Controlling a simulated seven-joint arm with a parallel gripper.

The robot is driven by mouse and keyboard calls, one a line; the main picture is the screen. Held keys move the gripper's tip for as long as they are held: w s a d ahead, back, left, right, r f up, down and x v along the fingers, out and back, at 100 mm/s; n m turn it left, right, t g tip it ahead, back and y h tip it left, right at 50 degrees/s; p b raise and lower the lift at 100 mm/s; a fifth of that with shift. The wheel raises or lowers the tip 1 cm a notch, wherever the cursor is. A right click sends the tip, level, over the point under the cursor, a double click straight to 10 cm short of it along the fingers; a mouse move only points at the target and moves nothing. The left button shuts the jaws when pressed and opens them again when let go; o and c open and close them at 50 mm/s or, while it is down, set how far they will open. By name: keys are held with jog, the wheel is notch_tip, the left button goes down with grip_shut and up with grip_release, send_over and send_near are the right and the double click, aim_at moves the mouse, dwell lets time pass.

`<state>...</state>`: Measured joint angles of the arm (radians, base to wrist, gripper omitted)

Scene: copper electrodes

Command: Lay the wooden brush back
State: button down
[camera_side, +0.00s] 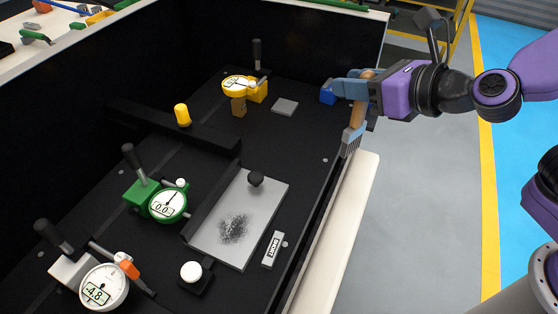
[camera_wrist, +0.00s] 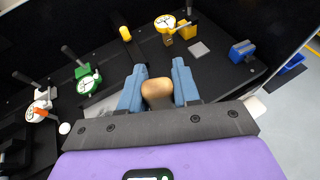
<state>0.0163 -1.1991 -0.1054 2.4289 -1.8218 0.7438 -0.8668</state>
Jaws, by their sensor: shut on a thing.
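My gripper (camera_side: 352,86) is shut on the wooden brush (camera_side: 358,114), with a blue-grey finger on each side of its handle. The brush hangs upright, bristles (camera_side: 351,141) down, near the right edge of the black work surface. Whether the bristles touch anything I cannot tell. In the wrist view the rounded end of the handle (camera_wrist: 157,91) shows between the two fingers. A blue block (camera_side: 328,93) is on the surface just left of the gripper; it also shows in the wrist view (camera_wrist: 242,51).
A grey plate (camera_side: 262,214) with a dark powdery smudge and a black knob lies in the middle. Yellow (camera_side: 238,85), green (camera_side: 167,204) and white (camera_side: 103,287) dial gauges stand along the left. A small grey square (camera_side: 285,107) lies near the blue block. A pale ledge (camera_side: 341,230) borders the right side.

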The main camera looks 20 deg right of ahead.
jog(key=w+a+f, duration=0.9)
jog(key=w+f, duration=0.4)
jog(key=shift+a, duration=0.15)
dwell(0.6)
jog(key=shift+f, duration=0.15)
jog(key=c, duration=0.8)
grip_release()
